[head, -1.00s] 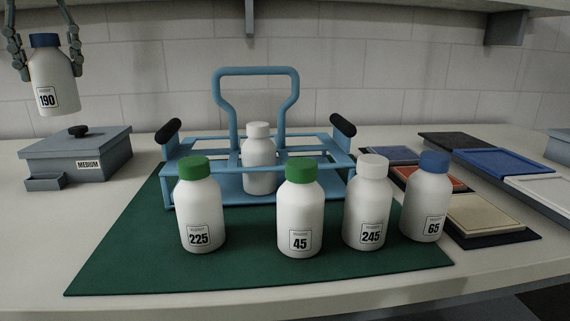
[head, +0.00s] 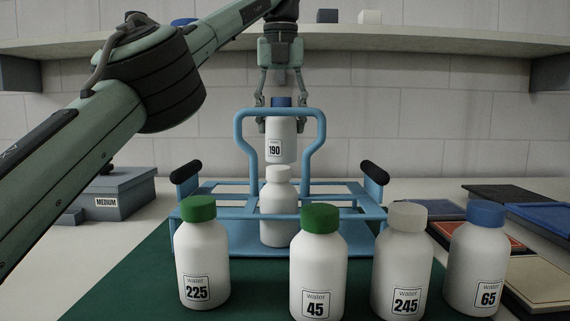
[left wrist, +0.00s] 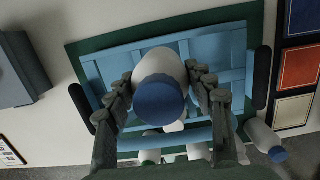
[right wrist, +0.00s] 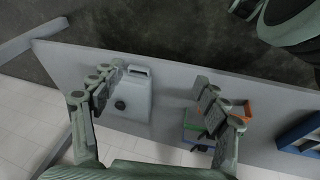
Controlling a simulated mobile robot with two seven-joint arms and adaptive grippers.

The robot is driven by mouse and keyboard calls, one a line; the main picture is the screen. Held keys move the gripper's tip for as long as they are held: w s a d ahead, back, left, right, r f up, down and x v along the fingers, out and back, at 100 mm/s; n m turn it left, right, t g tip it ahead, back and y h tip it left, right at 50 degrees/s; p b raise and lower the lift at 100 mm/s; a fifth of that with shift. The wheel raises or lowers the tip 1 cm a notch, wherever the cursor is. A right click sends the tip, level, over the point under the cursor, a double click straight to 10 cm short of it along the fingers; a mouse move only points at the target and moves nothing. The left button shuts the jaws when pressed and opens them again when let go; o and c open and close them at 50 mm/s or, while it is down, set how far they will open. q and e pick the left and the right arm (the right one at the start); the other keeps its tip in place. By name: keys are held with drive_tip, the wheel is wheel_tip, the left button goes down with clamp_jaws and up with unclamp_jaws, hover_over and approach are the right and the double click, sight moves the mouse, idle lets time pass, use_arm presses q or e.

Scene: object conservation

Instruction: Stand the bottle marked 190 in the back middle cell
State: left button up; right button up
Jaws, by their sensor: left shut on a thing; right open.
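The white bottle marked 190 (head: 281,150), blue-capped, hangs upright above the blue rack (head: 205,213). My left gripper (head: 280,122) is shut around its upper part; the left wrist view shows the fingers on both sides of the blue cap (left wrist: 160,104). In the head view the bottle lines up with the opening of the rack's tall handle (head: 242,135), and its base is above the rack. A white-capped bottle (head: 279,222) stands in the rack's front middle; the back middle cell is hidden behind it. My right gripper (right wrist: 160,90) is open and empty, away from the rack.
Bottles 225 (head: 204,265), 45 (head: 318,270), 245 (head: 402,265) and 65 (head: 478,262) stand in front of the rack on the green mat (head: 135,285). A grey MEDIUM box (head: 125,190) stands left. Coloured trays (head: 530,280) lie right. A shelf (head: 420,40) runs above.

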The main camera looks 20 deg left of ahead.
sight(281, 146)
use_arm(q)
wheel_tip(281, 146, down, 2)
drive_tip(key=shift+f+b, duration=0.1)
drive_tip(key=shift+b, duration=0.55)
drive_tip(key=shift+f+b, duration=1.5)
drive_tip(key=shift+f, duration=0.05)
use_arm(e)
drive_tip(key=w+a+r+n+t+y, duration=0.2)
drive_tip(key=w+a+r+t+y, duration=0.3)
drive_tip(key=w+a+r+t, duration=0.5)
drive_tip(key=w+a+r, duration=0.3)
drive_tip(key=a, duration=0.1)
drive_tip(key=shift+r, duration=0.15)
drive_tip(key=shift+r, duration=0.1)
use_arm(q)
drive_tip(key=shift+f, duration=0.2)
use_arm(e)
drive_tip(key=shift+w+a+r+t, duration=0.15)
drive_tip(key=shift+a+r+t, duration=0.25)
drive_tip(key=shift+r+t, duration=0.1)
use_arm(q)
drive_tip(key=o, duration=1.4)
use_arm(e)
drive_tip(key=shift+r, duration=0.1)
